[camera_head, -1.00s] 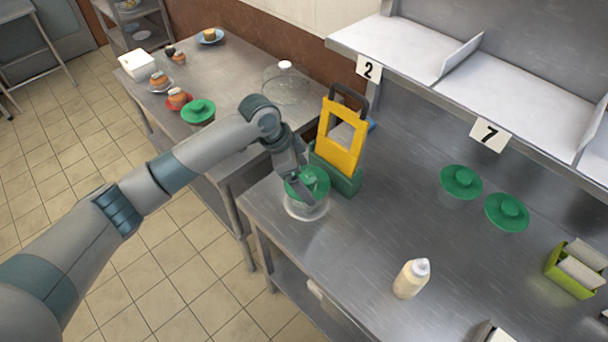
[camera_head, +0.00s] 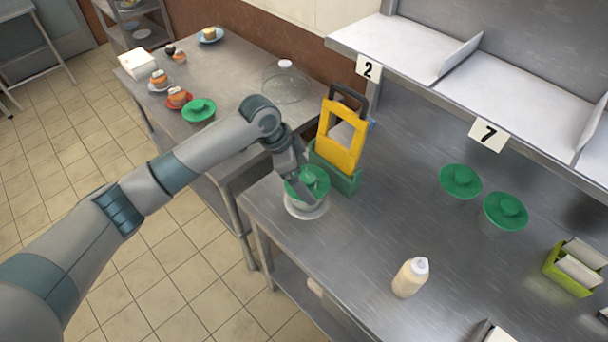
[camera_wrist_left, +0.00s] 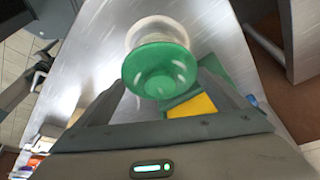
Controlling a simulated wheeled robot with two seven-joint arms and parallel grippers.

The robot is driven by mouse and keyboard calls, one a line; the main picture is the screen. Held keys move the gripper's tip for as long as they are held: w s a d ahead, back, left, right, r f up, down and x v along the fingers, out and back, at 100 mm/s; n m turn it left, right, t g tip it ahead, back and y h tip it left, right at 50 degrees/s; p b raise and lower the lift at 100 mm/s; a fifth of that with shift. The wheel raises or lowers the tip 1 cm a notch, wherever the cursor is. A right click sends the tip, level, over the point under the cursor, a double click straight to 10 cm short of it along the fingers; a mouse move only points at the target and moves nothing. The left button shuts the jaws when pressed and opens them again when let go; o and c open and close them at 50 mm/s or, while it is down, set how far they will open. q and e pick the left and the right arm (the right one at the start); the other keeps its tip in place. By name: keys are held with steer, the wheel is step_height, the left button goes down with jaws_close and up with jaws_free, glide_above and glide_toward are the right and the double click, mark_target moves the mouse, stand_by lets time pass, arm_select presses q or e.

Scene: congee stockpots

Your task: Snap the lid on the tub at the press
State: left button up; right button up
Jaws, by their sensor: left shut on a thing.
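A clear, whitish tub (camera_head: 302,211) stands at the left end of the steel counter, in front of the press (camera_head: 342,143), which has a yellow frame, black handle and green base. A green lid (camera_head: 317,178) with a raised knob is over the tub; whether it is seated cannot be told. My left gripper (camera_head: 301,190) is shut on the lid. In the left wrist view the lid (camera_wrist_left: 160,68) lies between the fingers, with the tub (camera_wrist_left: 158,30) showing past its far edge. The press (camera_wrist_left: 190,104) is partly hidden by a finger. My right gripper is not in view.
Two green-lidded tubs (camera_head: 460,181) (camera_head: 505,211) stand right on the counter. A cream bottle (camera_head: 410,278) stands at the front. A green holder (camera_head: 573,268) is at far right. Another green lid (camera_head: 198,110) and small dishes are on the left table. The counter's middle is clear.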

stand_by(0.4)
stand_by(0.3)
arm_select(q)
steer(key=o, duration=0.7)
steer(key=shift+r+p, duration=0.1)
steer(key=shift+p, duration=0.2)
steer(key=shift+r+p, duration=3.3)
steer(key=shift+r, duration=0.15)
jaws_close()
